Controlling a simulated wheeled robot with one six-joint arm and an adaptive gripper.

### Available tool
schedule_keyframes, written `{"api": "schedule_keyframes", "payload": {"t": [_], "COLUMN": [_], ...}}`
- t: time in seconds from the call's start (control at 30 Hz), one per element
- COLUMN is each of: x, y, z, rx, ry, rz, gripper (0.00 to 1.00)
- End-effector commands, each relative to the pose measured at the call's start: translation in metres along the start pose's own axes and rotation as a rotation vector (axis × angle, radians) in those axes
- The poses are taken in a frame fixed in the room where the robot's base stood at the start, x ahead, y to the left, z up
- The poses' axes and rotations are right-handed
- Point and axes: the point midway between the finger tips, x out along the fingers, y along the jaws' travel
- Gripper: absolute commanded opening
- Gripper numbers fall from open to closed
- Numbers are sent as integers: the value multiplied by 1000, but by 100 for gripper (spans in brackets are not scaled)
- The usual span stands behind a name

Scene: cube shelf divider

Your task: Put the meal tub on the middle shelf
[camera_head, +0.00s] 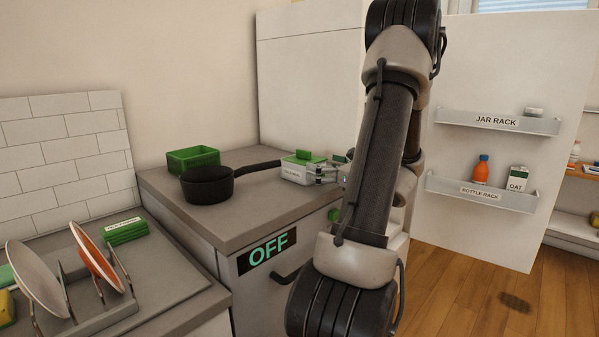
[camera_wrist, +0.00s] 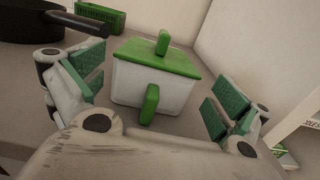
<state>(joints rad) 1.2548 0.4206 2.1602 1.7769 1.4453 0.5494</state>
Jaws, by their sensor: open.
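The meal tub (camera_head: 297,174) is a white box with a green lid and green handles. It stands on the grey counter at the back, near the fridge side. In the wrist view the tub (camera_wrist: 150,88) sits between the two green-padded fingers of my gripper (camera_wrist: 155,92). The fingers are open, with a gap on each side of the tub. In the head view my gripper (camera_head: 328,174) is at the tub's right side, partly hidden by my arm. The middle shelf cannot be made out; my arm covers part of the fridge.
A black pan (camera_head: 208,187) stands left of the tub, its handle reaching toward it. A green basket (camera_head: 193,160) is behind the pan. The open fridge door (camera_head: 500,60) on the right carries a jar rack (camera_head: 497,121) and a bottle rack (camera_head: 479,192). A dish rack (camera_head: 105,308) is front left.

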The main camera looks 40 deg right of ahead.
Motion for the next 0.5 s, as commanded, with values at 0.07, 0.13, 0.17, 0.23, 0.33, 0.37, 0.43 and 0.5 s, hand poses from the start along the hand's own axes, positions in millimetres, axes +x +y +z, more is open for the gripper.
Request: {"api": "schedule_keyframes", "payload": {"t": [0.07,0.13,0.17,0.23,0.33,0.37,0.43,0.5], "x": [11,21,26,38,51,54,58,59], "y": [2,2,3,4,4,3,3,3], "z": [0,2,2,3,2,2,3,3], "rx": [-1,-2,-2,-2,-1,-1,-1,-1], "ry": [1,0,1,1,2,2,2,2], "rz": [5,5,6,6,6,4,3,3], "gripper": [100,100,100,100,100,100,100,100]}}
